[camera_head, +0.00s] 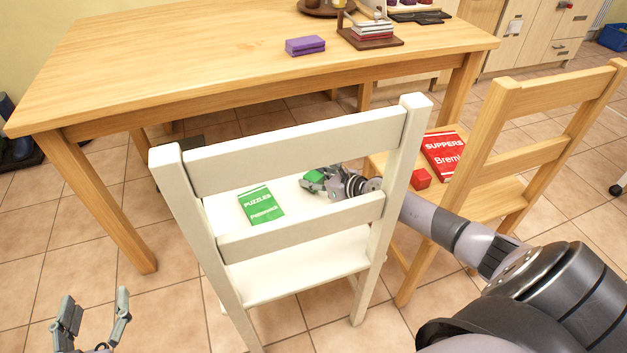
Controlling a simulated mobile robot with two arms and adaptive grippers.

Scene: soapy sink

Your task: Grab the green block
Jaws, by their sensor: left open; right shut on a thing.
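The green block (314,178) is at the fingertips of my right gripper (318,181), over the seat of the white chair (270,287). The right gripper is shut on the block. My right arm comes in from the lower right and passes behind the chair's right back post. Part of the block is hidden by the fingers, and I cannot tell whether it touches the seat. My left gripper (93,318) is open and empty above the floor at the lower left, well away from the chair.
A green book (261,205) lies on the white seat. A wooden chair (497,187) at the right holds a red block (421,179) and a red book (445,155). The wooden table (200,60) behind carries a purple block (305,46). Chair back slats stand close to my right arm.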

